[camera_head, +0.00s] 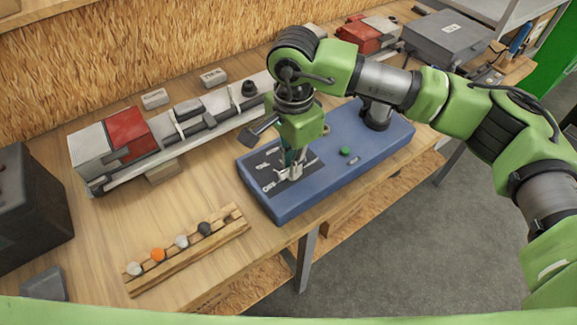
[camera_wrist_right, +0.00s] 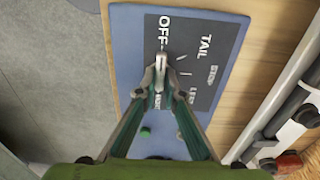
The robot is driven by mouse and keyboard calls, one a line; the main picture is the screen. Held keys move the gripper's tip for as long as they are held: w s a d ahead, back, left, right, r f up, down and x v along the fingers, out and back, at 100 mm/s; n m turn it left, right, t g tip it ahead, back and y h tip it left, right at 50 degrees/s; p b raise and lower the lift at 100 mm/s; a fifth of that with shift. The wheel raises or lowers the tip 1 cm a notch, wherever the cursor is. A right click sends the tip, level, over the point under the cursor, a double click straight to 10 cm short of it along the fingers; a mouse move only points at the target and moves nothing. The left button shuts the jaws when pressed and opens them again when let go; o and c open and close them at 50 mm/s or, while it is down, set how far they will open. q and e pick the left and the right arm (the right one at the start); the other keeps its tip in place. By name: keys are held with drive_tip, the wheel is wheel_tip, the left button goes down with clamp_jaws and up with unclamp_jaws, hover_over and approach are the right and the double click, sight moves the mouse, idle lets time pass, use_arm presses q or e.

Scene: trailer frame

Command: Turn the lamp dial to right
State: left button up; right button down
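The blue control box (camera_head: 345,182) lies on the wooden bench, with a dark panel (camera_head: 268,173) on its top. The lamp dial (camera_wrist_right: 161,67) is a small light-grey knob on this panel. In the right wrist view its end points toward the white word OFF; TAIL and STOP stand to the right. My right gripper (camera_head: 293,170) reaches down onto the panel. In the right wrist view the fingertips of my right gripper (camera_wrist_right: 160,88) close in on both sides of the dial and partly hide it. My left gripper is not in view.
A green button (camera_head: 345,151) sits on the box. A long light bar with red-and-grey end lamps (camera_head: 128,135) lies behind. A wooden rack (camera_head: 190,252) with several small bulbs is at front left. A dark box (camera_head: 28,205) stands at far left, a grey case (camera_head: 445,38) at back right.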

idle(0.3)
drive_tip(key=shift+f+m+b, duration=0.15)
drive_tip(key=shift+m+b, duration=0.55)
drive_tip(key=shift+m, duration=0.4)
drive_tip(key=shift+m+b, duration=0.4)
drive_tip(key=shift+m, duration=1.1)
drive_tip(key=m+b, duration=0.1)
drive_tip(key=m, duration=0.1)
drive_tip(key=shift+m+b, duration=0.35)
drive_tip(key=shift+m, duration=0.05)
drive_tip(key=shift+m+b, duration=0.3)
drive_tip(key=shift+m, duration=0.9)
